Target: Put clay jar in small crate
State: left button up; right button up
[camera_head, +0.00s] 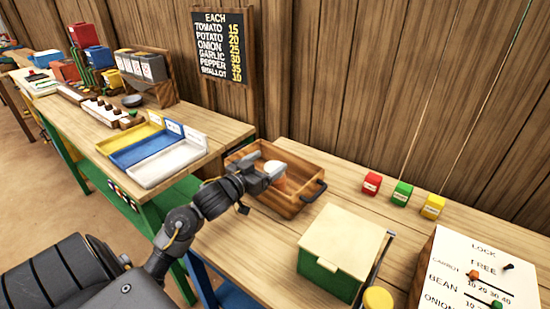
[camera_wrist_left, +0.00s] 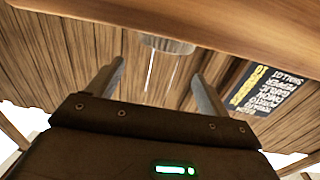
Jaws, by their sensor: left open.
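A wooden crate (camera_head: 304,207) with dark handles stands on the near table, left of the green box. A small orange-brown rounded thing, which looks like the clay jar (camera_head: 281,184), is inside it, partly hidden by my left gripper (camera_head: 271,172). My left gripper reaches into the crate from the left, its jaws open and close to the jar; contact cannot be told. In the left wrist view the two fingers (camera_wrist_left: 158,72) are apart with nothing between them. A greyish round thing (camera_wrist_left: 167,45) shows just beyond the fingertips; I cannot tell whether it is the jar. My right gripper is out of view.
A green box with a cream lid (camera_head: 342,245) stands right of the crate, beside a yellow round thing (camera_head: 378,298). Red (camera_head: 372,183), green (camera_head: 402,193) and yellow (camera_head: 433,206) blocks line the back. A sloped white panel (camera_head: 470,275) is at right. Coloured trays (camera_head: 150,147) lie left.

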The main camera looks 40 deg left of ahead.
pick_arm(q)
jog(key=s, duration=0.6)
jog(key=shift+s, duration=0.25)
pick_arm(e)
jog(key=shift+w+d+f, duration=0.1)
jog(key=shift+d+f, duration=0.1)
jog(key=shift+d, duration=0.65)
pick_arm(q)
jog(key=shift+a, duration=0.1)
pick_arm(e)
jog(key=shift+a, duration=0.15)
